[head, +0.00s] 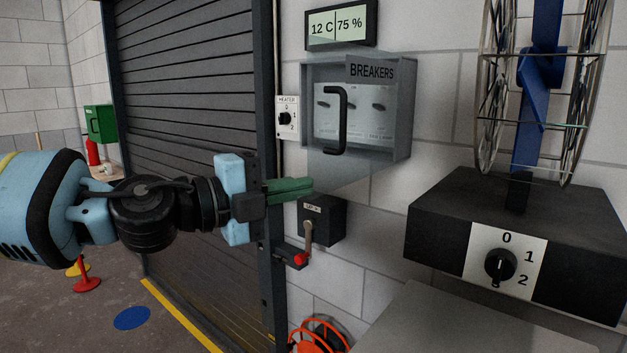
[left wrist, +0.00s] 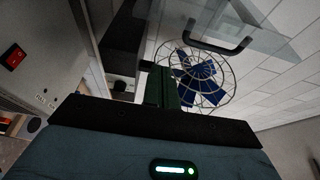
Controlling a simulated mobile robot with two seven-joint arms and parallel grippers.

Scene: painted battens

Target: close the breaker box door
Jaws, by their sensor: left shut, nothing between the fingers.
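The grey breaker box (head: 405,140), labelled BREAKERS, is on the wall in the head view, with several switches inside. Its clear door (head: 345,176) stands open, away from the box; its lower part shows below the box. The door's black handle (head: 341,120) appears in front of the switches. The door (left wrist: 270,38) and handle (left wrist: 218,46) also show at the top of the left wrist view. My left gripper (head: 308,186) has its green fingers shut and empty, below and left of the handle. I cannot tell whether they touch the door. My right gripper is out of view.
A black box with a red-tipped lever (head: 322,222) is below the breaker box. A heater dial (head: 286,118) is at its left, beside the roller shutter (head: 185,90). A caged blue fan (head: 540,90) stands on a black dial box (head: 440,225) at right.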

